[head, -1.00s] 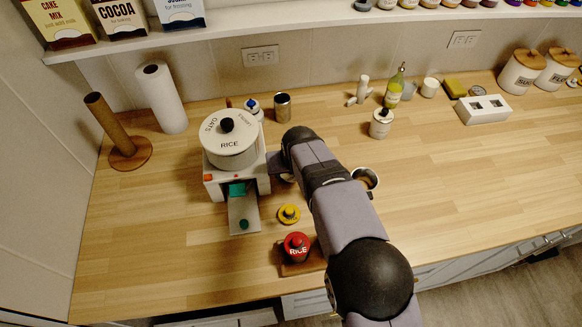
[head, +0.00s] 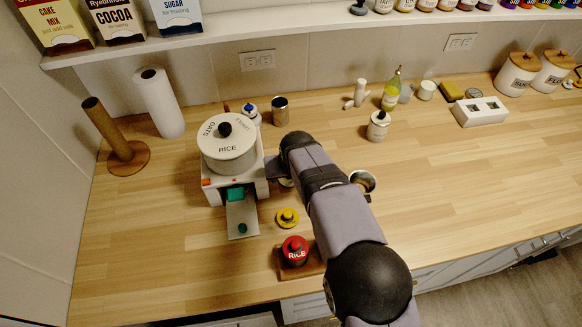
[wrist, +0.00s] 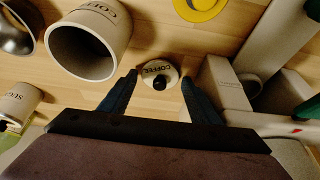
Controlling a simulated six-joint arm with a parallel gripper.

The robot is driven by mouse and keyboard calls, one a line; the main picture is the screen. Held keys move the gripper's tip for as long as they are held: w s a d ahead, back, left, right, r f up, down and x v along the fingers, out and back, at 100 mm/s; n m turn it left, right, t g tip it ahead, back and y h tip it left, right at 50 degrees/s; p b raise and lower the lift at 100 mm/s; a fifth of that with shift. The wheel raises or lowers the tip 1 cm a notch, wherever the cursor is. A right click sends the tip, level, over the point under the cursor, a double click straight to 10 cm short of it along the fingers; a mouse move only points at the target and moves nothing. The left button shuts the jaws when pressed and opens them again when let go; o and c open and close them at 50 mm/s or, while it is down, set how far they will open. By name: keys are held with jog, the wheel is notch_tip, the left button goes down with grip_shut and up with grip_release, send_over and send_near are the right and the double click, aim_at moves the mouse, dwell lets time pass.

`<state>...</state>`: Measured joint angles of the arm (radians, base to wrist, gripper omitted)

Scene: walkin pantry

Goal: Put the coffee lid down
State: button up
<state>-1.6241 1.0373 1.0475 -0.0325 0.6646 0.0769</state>
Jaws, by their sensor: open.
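The coffee lid (wrist: 158,70) is a small pale disc with a black knob and the word COFFEE. In the wrist view it appears to lie on the wooden counter. My gripper (wrist: 158,80) is open, with one dark finger on each side of the lid and visible space between fingers and lid. In the head view my arm hides most of the gripper and the lid. An open beige canister (wrist: 84,50), with lettering partly visible, stands to the left of the lid in the wrist view.
The counter's right side has free room.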

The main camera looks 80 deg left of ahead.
jog(key=b+v, duration=0.3)
jog(key=v, duration=0.9)
jog(key=w+d+m+t+h, duration=0.1)
jog(key=w+d+m, duration=0.1)
jog(key=w+d, duration=0.5)
jog(key=w+d+f+m, duration=0.1)
jog(key=w+d+m, duration=0.15)
jog(key=w, duration=0.75)
jog(key=w+d+m+t+h, duration=0.1)
jog(key=w+d, duration=0.5)
jog(key=w, duration=0.3)
jog(key=w+d+f+m, duration=0.1)
jog(key=w+d+m, duration=0.35)
jog(key=d, duration=0.75)
jog(key=w+d+f+m+h, duration=0.1)
jog(key=w+d+m, duration=0.1)
jog(key=d, duration=0.7)
jog(key=w+d+f+m+h, duration=0.1)
jog(key=w+d, duration=0.1)
jog(key=d, duration=0.7)
jog(key=s+d+f+m+g, duration=0.1)
jog(key=s+d+m, duration=0.1)
jog(key=s+d, duration=0.2)
jog(key=s+d+f+m+g, duration=0.1)
jog(key=s+d, duration=0.4)
jog(key=d, duration=0.6)
jog(key=shift+s+f+m+h, duration=0.3)
jog(key=shift+f+m, duration=0.35)
jog(key=shift+m, duration=0.35)
